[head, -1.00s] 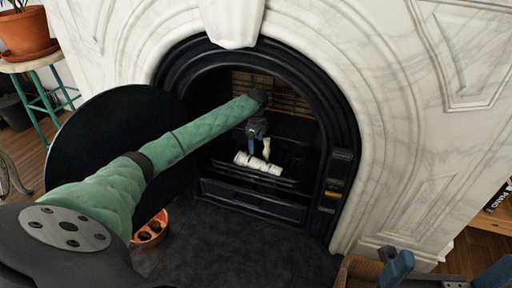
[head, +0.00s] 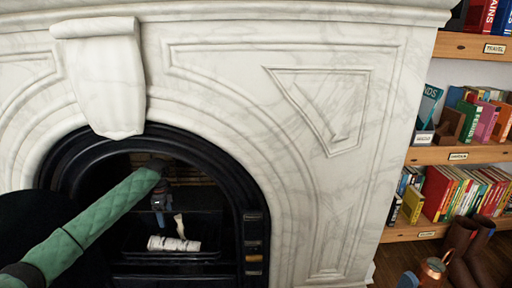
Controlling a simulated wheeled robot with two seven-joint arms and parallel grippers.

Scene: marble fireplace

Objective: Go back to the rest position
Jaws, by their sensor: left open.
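My left arm in its green quilted sleeve reaches in from the left to the arched black fireplace opening (head: 222,172). My left gripper (head: 161,214) points down inside the opening. It is open, just above a bundle of white birch-like logs (head: 173,244) that lies on the dark grate. A pale upright piece (head: 179,226) stands just right of the gripper, above the logs. I cannot tell whether it touches the gripper.
The white marble surround (head: 335,180) and its jutting keystone (head: 105,80) frame the opening closely. A dark round panel (head: 45,235) stands at the left. Bookshelves (head: 445,155) are at the right, with brown boots (head: 465,258) and a copper vessel (head: 432,270) below.

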